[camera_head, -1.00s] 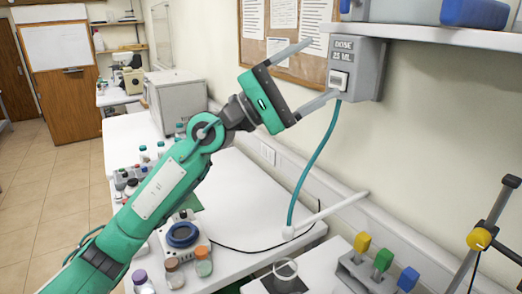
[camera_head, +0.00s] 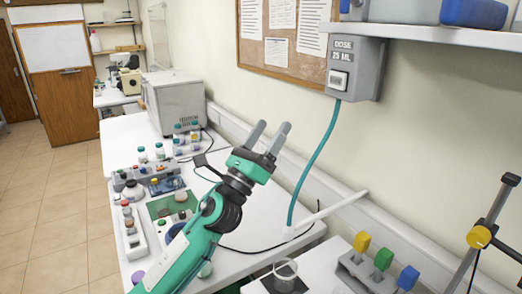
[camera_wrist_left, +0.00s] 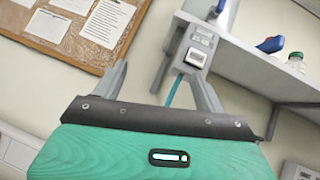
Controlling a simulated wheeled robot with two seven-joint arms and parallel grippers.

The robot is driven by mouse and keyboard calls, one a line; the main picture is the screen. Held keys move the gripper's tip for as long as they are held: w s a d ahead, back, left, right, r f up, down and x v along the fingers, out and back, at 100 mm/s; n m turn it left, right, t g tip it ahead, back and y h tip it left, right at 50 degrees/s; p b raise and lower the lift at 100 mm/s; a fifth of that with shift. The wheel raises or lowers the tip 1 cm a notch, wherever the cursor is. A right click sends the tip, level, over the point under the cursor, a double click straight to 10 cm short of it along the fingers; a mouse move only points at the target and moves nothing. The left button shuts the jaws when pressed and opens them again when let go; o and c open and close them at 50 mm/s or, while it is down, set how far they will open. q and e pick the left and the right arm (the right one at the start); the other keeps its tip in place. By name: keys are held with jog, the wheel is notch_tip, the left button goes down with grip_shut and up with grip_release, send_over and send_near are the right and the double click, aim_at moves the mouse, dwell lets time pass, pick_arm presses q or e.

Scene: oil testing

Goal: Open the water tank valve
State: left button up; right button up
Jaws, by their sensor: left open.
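The grey wall box (camera_head: 369,62) reads "DOSE 25 ML" and has a white switch (camera_head: 339,80) on its front. A teal hose (camera_head: 312,165) runs down from it to a white pipe. I cannot tell for certain which part is the water tank valve. My left gripper (camera_head: 273,128) is open and empty, below and left of the box, apart from it, its fingers pointing up. In the left wrist view the box (camera_wrist_left: 195,57) shows beyond the gripper (camera_wrist_left: 160,70), near the right finger. My right gripper is not in view.
A shelf (camera_head: 430,36) above the box bears a blue container (camera_head: 475,12). Yellow (camera_head: 362,242), green (camera_head: 383,260) and blue (camera_head: 408,278) blocks sit in a grey rack at lower right.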

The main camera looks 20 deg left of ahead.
pick_arm(q)
jog(key=shift+w+a+f+n+t+y, duration=0.15)
jog(key=shift+a+f+n+y, duration=0.2)
jog(key=shift+f+n+y, duration=0.6)
jog(key=shift+w+a+f+n+t+y, duration=0.1)
jog(key=shift+w+a+f+n+y, duration=0.2)
jog(key=shift+f+n+y, duration=0.6)
jog(key=shift+w+a+f+n+t+y, duration=0.1)
jog(key=shift+a+f+n+y, duration=0.4)
jog(key=shift+n, duration=0.75)
jog(key=shift+d, duration=0.1)
